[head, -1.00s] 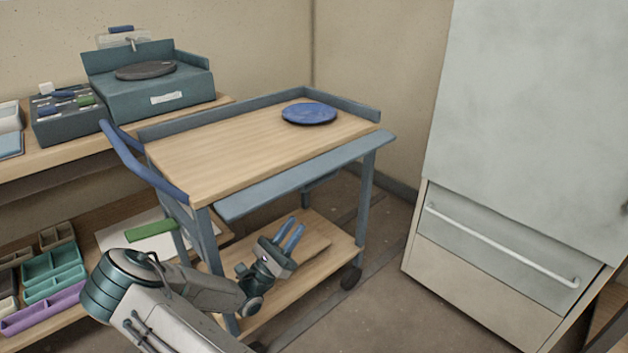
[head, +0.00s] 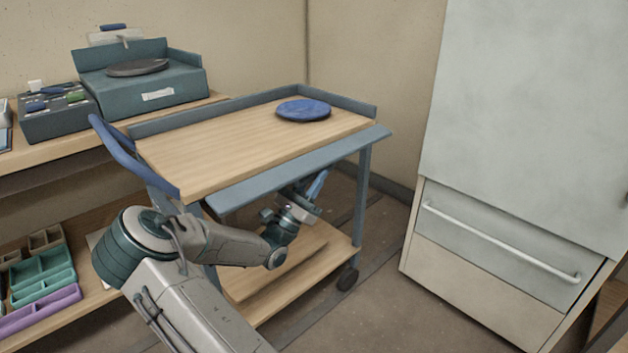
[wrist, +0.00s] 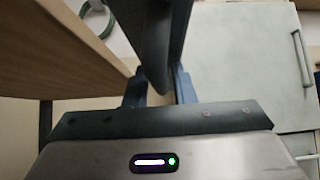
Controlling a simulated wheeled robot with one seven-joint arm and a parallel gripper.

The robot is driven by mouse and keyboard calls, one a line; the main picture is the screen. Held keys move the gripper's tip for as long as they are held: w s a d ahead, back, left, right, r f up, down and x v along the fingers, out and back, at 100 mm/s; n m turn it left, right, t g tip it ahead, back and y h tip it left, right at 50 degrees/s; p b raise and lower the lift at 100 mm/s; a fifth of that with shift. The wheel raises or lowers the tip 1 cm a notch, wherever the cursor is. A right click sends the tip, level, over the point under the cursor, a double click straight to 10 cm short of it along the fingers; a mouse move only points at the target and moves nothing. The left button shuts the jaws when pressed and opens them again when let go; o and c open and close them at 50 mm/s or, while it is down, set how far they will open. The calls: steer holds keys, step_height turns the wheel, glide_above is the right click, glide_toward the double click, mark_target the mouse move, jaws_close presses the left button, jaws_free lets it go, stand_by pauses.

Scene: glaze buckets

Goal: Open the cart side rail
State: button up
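The cart side rail (head: 300,168) is a long blue-grey panel along the near long side of the cart (head: 235,150). It sticks outward from the wooden top's edge. My gripper (head: 317,183) is under the rail, toward its right part, with its blue fingers pointing up. The rail partly hides it in the head view. In the wrist view, the fingers of my gripper (wrist: 158,88) stand apart. The dark rail (wrist: 157,45) comes down from above between them. I cannot tell whether they touch it.
A blue round disc (head: 303,110) lies on the cart top. A blue push handle (head: 125,155) is at the cart's left end. A tall pale cabinet with a bar handle (head: 500,240) stands right. Shelves with trays (head: 40,275) are left. Floor between cart and cabinet is clear.

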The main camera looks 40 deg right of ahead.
steer(key=shift+d+r, duration=0.1)
jaws_close()
steer(key=n+t+p, duration=0.2)
steer(key=p, duration=0.1)
steer(key=shift+r+p, duration=0.3)
steer(key=shift+r, duration=0.1)
steer(key=n+t+p, duration=0.2)
steer(key=p, duration=0.1)
steer(key=shift+s+r+y, duration=0.15)
steer(key=shift+s+y, duration=0.05)
steer(key=shift+y, duration=0.2)
steer(key=shift+n+t+p, duration=0.3)
steer(key=shift+n+p, duration=0.15)
steer(key=shift+n, duration=0.05)
steer(key=shift+s+n+t+p, duration=0.1)
steer(key=shift+n+t+p, duration=0.25)
steer(key=shift+t, duration=0.15)
steer(key=shift+f, duration=0.2)
